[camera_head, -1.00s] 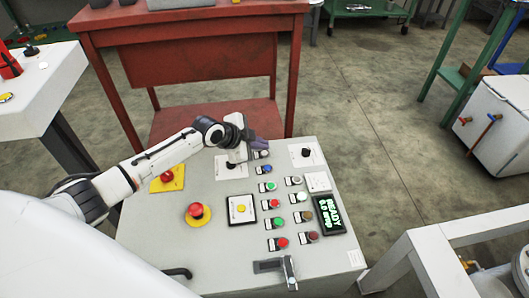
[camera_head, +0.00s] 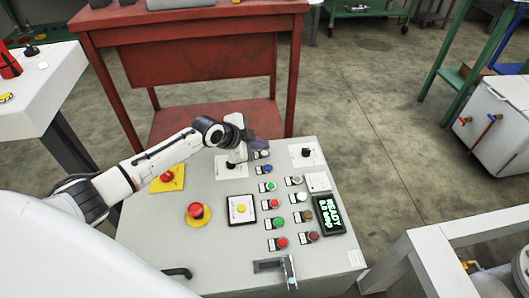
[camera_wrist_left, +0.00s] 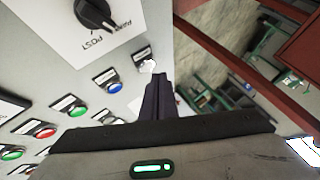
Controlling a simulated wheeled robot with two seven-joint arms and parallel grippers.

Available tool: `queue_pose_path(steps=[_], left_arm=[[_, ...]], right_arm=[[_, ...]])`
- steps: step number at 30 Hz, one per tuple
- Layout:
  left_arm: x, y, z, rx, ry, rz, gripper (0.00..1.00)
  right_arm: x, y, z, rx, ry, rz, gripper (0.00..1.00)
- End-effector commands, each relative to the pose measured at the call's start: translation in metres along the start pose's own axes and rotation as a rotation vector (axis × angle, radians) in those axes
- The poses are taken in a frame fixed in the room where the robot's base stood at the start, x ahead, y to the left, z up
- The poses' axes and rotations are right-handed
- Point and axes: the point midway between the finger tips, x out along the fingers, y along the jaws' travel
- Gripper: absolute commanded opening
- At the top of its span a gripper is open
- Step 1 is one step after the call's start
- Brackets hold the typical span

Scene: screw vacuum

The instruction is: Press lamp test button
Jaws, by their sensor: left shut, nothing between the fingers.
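A grey-white sloped control panel (camera_head: 222,262) carries several coloured buttons with small label plates. The label texts are too small to read, so I cannot tell by name which is the lamp test button. A white button (camera_head: 265,154) sits at the top of the button columns; it also shows in the left wrist view (camera_wrist_left: 148,66). My left gripper (camera_head: 261,144) is over the panel's far edge. Its dark fingers (camera_wrist_left: 157,80) are shut and empty, with their tips close to the white button. I cannot tell whether they touch it. My right gripper is not in view.
A blue button (camera_head: 265,168) lies just below the white one. A black selector knob (camera_wrist_left: 94,14) is close by. Red emergency buttons (camera_head: 195,210) stand on yellow plates at left. A display (camera_head: 329,214) reads READY. A red table (camera_head: 190,62) stands behind the panel.

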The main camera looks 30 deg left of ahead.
Motion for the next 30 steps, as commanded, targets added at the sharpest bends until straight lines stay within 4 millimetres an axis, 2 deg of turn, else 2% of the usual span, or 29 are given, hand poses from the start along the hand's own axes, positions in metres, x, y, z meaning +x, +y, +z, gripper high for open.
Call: queue_pose_path(steps=[30], left_arm=[[0.0072, 0.0052, 0.0050, 0.000, 0.000, 0.000, 0.00]], right_arm=[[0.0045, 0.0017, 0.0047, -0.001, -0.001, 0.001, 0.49]])
